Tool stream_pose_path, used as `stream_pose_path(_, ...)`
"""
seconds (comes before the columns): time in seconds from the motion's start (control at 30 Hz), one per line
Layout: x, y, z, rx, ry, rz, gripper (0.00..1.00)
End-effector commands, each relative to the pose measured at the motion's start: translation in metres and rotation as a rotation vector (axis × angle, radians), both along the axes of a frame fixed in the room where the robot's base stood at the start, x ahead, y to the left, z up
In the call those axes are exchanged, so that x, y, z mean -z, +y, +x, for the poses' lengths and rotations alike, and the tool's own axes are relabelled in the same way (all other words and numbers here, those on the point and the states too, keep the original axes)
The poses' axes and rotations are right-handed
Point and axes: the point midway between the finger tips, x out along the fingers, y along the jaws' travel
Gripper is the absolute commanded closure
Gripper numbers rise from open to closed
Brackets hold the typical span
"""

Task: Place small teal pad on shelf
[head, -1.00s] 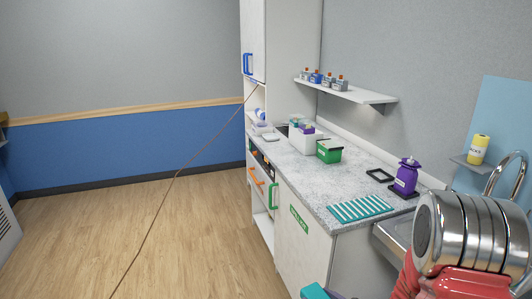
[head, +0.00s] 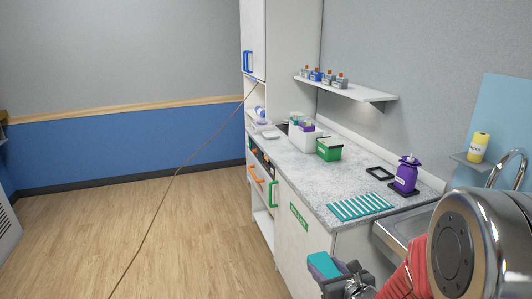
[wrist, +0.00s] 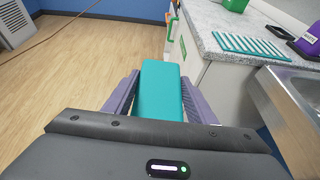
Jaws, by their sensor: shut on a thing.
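The small teal pad (wrist: 161,90) is between the two fingers of my gripper (wrist: 160,103) in the wrist view, and the gripper is shut on it. In the head view the teal pad (head: 323,265) shows at the bottom, with my gripper (head: 340,280) partly seen behind it. It is held in front of the white cabinet, below the counter top. A wall shelf (head: 350,92) hangs above the counter and bears several small bottles at its left part. Its right part is bare.
The speckled counter (head: 300,172) holds a green box (head: 329,149), a teal striped mat (head: 360,207), a black frame (head: 380,173) and a purple bottle (head: 405,175). A metal sink (head: 398,230) is at the right.

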Motion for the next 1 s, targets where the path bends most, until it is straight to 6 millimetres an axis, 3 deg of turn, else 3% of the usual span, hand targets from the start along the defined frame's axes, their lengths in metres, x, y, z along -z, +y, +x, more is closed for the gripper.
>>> stream_pose_path(0.1, -0.019, 0.006, 0.002, -0.011, -0.004, -0.002, 0.71)
stream_pose_path(0.33, -0.031, 0.014, 0.003, -0.025, 0.001, -0.001, 0.71)
stream_pose_path(0.77, -0.029, 0.014, 0.003, -0.026, 0.002, 0.000, 0.71)
stream_pose_path(1.0, -0.003, 0.015, -0.003, -0.029, 0.006, 0.004, 0.71)
